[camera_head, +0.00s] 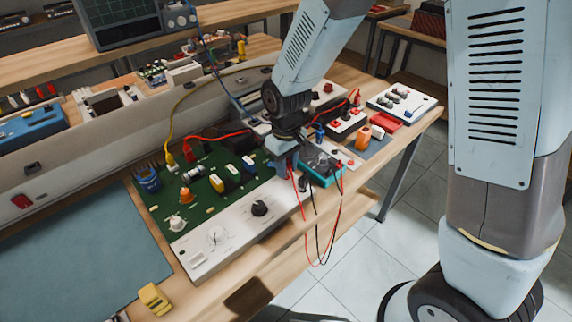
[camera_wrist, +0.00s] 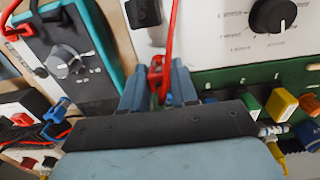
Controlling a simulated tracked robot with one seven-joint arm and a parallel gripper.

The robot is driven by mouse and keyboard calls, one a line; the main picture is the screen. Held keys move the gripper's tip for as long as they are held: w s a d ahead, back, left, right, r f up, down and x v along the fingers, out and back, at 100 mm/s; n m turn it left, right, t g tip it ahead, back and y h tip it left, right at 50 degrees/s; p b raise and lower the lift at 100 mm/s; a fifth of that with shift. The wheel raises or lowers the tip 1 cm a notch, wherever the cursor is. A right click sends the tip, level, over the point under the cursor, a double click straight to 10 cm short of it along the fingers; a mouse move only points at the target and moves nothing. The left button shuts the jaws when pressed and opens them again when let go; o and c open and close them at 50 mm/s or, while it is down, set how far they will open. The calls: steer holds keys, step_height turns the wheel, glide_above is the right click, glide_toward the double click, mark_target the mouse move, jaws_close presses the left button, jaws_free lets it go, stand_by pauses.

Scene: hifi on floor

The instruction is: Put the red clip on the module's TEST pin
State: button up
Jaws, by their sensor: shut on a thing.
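My gripper (camera_head: 284,160) hangs over the right end of the module, close to the teal-cased meter. In the wrist view, the fingers of my gripper (camera_wrist: 158,84) are shut on the red clip (camera_wrist: 156,72); a red lead runs up from it. The clip itself is hidden behind the fingers in the head view. The module is a green board (camera_head: 206,207) with a white front panel (camera_head: 232,238) and a black knob; its board also shows in the wrist view (camera_wrist: 234,76). I cannot read a TEST label or pick out that pin.
The teal meter (camera_head: 322,168) stands just right of my gripper, with red and black leads looping below the bench edge. Yellow, white and blue parts stand on the board. Small boxes and an orange part (camera_head: 363,138) crowd the bench to the right. A blue-grey mat (camera_head: 75,250) is mostly clear.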

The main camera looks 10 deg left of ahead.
steer(key=o, duration=1)
steer(key=shift+c, duration=0.2)
steer(key=shift+r, duration=0.1)
step_height(320, 180, up, 14)
steer(key=shift+f, duration=0.25)
